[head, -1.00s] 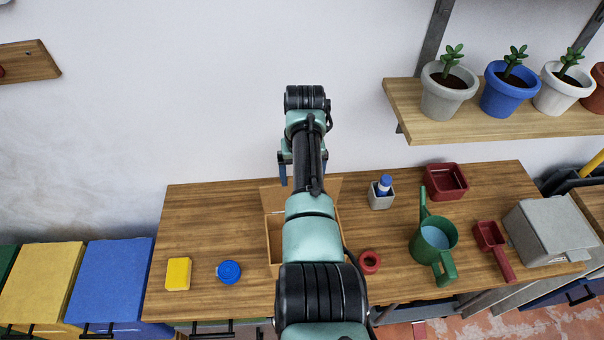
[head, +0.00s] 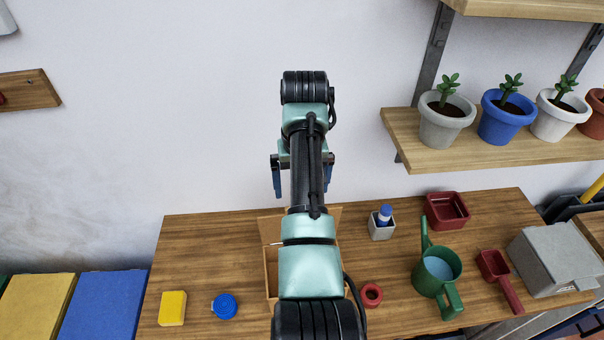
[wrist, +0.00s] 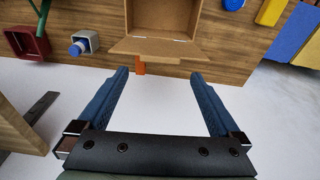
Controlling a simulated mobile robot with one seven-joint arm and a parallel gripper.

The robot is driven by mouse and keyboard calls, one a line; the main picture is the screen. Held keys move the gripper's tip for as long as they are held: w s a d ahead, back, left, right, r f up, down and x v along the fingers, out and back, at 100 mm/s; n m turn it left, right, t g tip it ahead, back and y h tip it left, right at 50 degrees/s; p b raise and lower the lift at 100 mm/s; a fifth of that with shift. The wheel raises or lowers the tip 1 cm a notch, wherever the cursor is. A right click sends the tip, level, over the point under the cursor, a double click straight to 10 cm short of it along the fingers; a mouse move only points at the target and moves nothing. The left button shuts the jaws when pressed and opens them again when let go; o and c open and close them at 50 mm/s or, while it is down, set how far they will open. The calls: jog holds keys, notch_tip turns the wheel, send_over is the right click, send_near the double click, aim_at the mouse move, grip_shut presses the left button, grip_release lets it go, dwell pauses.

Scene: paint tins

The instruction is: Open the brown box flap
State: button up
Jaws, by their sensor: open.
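The brown box (head: 272,258) stands on the wooden table, largely hidden behind my arm in the head view. In the wrist view the brown box (wrist: 178,17) shows its open inside at the top. One brown flap (wrist: 160,50) is folded outward along its edge nearest my gripper. My gripper (head: 304,190) is raised above the back of the table, near the wall. In the wrist view my gripper (wrist: 157,75) is open, its two blue fingers wide apart with nothing between them. The flap lies beyond the fingertips, apart from them.
On the table (head: 200,255) are a yellow block (head: 172,308), a blue round item (head: 224,306), a red ring (head: 371,295), a grey cup (head: 381,228), a red tray (head: 447,210) and a green watering can (head: 436,272). A shelf with potted plants (head: 500,150) juts out at right.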

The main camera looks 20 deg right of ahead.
jog(key=r, duration=0.3)
jog(key=r+b, duration=0.1)
jog(key=r, duration=0.1)
jog(key=shift+s, duration=0.3)
jog(key=shift+c, duration=0.2)
